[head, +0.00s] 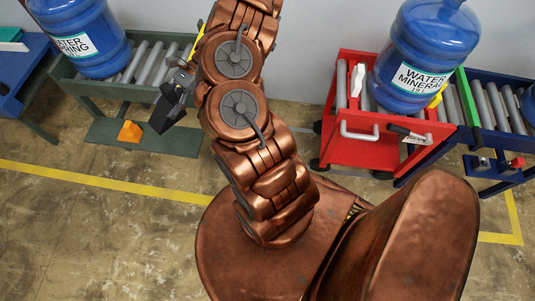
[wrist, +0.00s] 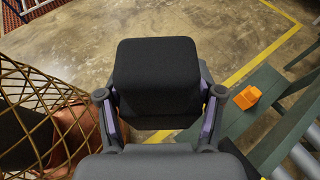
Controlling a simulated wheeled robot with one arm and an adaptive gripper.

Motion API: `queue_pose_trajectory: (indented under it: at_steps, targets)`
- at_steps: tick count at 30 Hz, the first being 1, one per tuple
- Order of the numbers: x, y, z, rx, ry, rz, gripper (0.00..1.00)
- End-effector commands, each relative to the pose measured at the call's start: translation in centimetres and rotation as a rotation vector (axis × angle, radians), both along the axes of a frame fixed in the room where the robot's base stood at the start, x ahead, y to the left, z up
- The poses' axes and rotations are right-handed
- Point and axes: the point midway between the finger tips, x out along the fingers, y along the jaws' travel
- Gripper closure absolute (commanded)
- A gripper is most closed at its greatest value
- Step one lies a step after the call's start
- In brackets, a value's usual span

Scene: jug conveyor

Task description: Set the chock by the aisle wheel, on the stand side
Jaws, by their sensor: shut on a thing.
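My gripper (head: 172,100) is at the upper left in the head view, above and right of the green stand's lower shelf. It is shut on a dark block (wrist: 156,75), seen large between the fingers in the wrist view; I cannot tell its full shape. An orange wedge-like block (head: 130,132) rests on the lower shelf, apart from my gripper; it also shows in the wrist view (wrist: 247,97). The red cart (head: 375,152) stands at the right with dark wheels (head: 382,175) under it. No chock shows against the visible wheels; some wheels are hidden.
The green roller stand (head: 95,92) carries a blue jug (head: 78,38). Another blue jug (head: 423,55) stands on the cart, beside a blue roller stand (head: 490,125). A yellow floor line (head: 100,180) crosses the left. A mesh bin (wrist: 35,110) is left in the wrist view.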

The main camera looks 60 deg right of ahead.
Motion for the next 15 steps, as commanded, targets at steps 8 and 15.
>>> queue_pose_trajectory:
  at_steps: [8,15]
  targets:
    - [-5.4,-5.0,-10.3,-0.005,0.004,0.215,0.82]
    - [-9.0,-8.4,-16.2,0.0,0.003,0.385,0.82]
